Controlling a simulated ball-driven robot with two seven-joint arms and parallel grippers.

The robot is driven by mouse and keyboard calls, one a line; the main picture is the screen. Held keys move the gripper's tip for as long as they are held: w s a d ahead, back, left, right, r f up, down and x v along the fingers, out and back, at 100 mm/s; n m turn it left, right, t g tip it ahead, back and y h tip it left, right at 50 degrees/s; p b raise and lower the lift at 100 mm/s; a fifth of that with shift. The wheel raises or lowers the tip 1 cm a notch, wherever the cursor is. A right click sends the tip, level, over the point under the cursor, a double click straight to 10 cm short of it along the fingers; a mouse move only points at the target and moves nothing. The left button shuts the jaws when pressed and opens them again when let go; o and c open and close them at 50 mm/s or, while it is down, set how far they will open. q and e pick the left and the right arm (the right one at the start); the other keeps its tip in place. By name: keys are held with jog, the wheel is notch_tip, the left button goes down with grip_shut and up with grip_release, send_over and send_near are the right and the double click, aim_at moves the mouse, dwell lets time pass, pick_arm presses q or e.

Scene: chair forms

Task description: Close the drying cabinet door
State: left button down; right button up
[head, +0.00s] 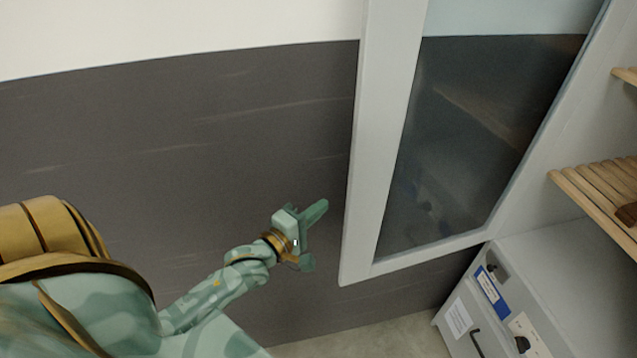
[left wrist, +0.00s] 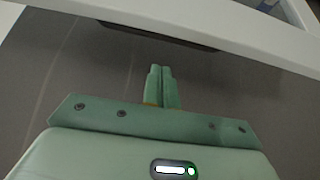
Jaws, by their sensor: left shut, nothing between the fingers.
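The drying cabinet door (head: 378,150) is a white frame around a dark see-through pane (head: 470,130). It stands open, swung out from the cabinet at the right. My left gripper (head: 318,212) is shut and empty, just left of the door's free edge, with a small gap seeming to lie between them. In the left wrist view the closed fingers (left wrist: 161,75) point toward a white band of the door frame (left wrist: 190,35). I cannot tell from the wrist view how far off it is. My right gripper is not in view.
The cabinet's inside shows slatted wooden shelves (head: 590,195) with a brown item (head: 626,214). Below is a grey lower unit (head: 520,275) with labels, knobs and a dark handle. A dark grey wall panel (head: 180,140) stands behind my left arm. Some floor (head: 380,338) is clear.

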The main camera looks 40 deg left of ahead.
pick_arm(q)
jog(key=w+d, duration=0.1)
jog(key=w, duration=0.7)
jog(key=shift+w, duration=0.35)
